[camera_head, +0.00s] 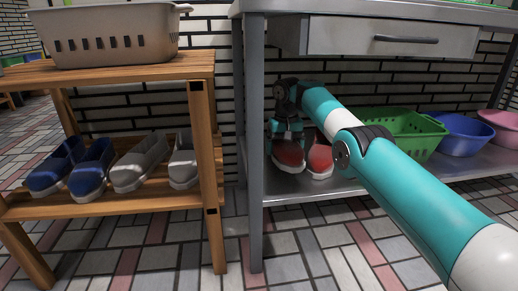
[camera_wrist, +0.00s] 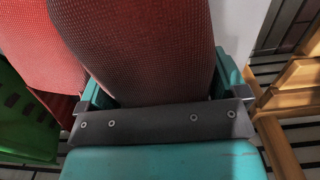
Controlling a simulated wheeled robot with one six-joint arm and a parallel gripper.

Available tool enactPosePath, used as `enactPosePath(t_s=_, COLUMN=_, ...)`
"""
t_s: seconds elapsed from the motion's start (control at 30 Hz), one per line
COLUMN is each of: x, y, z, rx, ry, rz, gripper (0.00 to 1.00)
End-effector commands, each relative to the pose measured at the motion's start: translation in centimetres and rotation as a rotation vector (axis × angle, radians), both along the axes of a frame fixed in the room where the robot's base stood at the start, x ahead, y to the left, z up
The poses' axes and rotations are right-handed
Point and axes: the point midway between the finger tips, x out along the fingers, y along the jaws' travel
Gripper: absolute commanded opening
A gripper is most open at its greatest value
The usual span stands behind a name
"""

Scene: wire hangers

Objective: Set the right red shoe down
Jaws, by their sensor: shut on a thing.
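The right red shoe (camera_head: 288,156) is on the picture's left of the pair in the head view, with its white-edged toe facing out. My gripper (camera_head: 287,132) is shut on it from above and behind. In the wrist view the held shoe (camera_wrist: 145,50) fills the space between the fingers of my gripper (camera_wrist: 160,95). The shoe is at or just above the metal shelf (camera_head: 345,186); I cannot tell if its sole touches. The other red shoe (camera_head: 320,160) stands close beside it on the shelf, and also shows in the wrist view (camera_wrist: 40,40). My arm hides part of the shelf.
A green basket (camera_head: 415,135), a blue basin (camera_head: 462,137) and a pink basin (camera_head: 505,128) stand right on the shelf. A table leg (camera_head: 254,150) is close left. A wooden rack (camera_head: 120,205) holds blue and grey shoes. A drawer (camera_head: 385,37) hangs above.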

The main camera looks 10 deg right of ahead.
Motion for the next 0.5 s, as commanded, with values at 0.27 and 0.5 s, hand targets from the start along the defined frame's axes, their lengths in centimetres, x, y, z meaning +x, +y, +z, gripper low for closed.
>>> enactPosePath(t_s=0.27, x=0.0, y=1.4, z=-3.2, rx=0.0, ry=0.001, rz=0.017, gripper=0.55)
enactPosePath(t_s=0.5, x=0.1, y=1.7, z=-3.5, rx=0.0, ry=-0.001, rz=0.021, gripper=0.55)
